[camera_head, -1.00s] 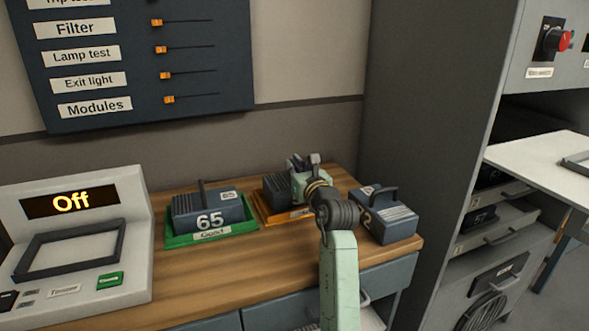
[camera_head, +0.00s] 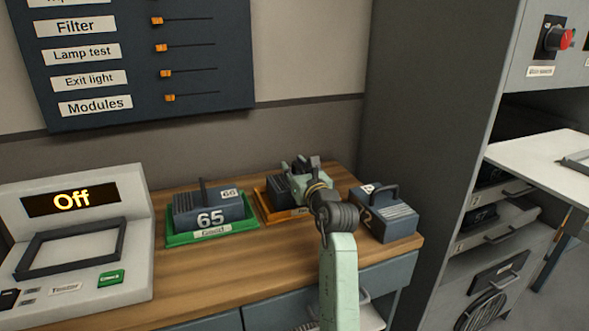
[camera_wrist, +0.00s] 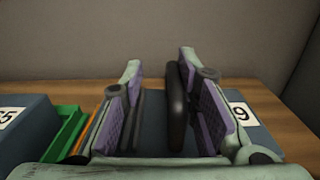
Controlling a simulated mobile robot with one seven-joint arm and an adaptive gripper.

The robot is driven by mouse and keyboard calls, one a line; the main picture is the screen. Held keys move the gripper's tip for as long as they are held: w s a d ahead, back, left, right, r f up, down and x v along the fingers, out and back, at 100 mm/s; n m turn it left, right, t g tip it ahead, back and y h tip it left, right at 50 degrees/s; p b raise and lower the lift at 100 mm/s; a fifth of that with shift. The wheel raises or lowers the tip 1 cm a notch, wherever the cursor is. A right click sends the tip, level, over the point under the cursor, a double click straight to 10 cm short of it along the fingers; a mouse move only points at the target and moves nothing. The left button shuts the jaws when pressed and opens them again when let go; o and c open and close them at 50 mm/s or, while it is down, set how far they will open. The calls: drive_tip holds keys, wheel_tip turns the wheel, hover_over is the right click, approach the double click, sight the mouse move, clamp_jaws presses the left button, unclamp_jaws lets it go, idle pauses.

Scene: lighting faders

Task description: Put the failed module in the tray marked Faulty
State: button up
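A dark blue-grey module (camera_head: 281,190) sits in the orange tray (camera_head: 266,211), whose label is mostly hidden by my arm. My gripper (camera_head: 303,167) is over this module. In the wrist view my gripper (camera_wrist: 162,112) is open, with one finger on each side of the module's black handle (camera_wrist: 177,108). The handle is nearer the right finger, with a clear gap to the left finger. A "9" shows on the module's label in the wrist view. Module 65 (camera_head: 210,212) sits in the green tray (camera_head: 182,239) marked Good.
Another module (camera_head: 388,222) with a "2" showing stands on the bench at right. A grey tester (camera_head: 130,225) reading "Off" stands at left with an empty frame. A panel of sliders (camera_head: 200,60) hangs behind. The front of the wooden bench (camera_head: 225,270) is clear.

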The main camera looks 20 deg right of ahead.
drive_tip(key=s+b, duration=0.2)
drive_tip(key=s, duration=1)
drive_tip(key=shift+d, duration=0.25)
drive_tip(key=shift+r, duration=0.1)
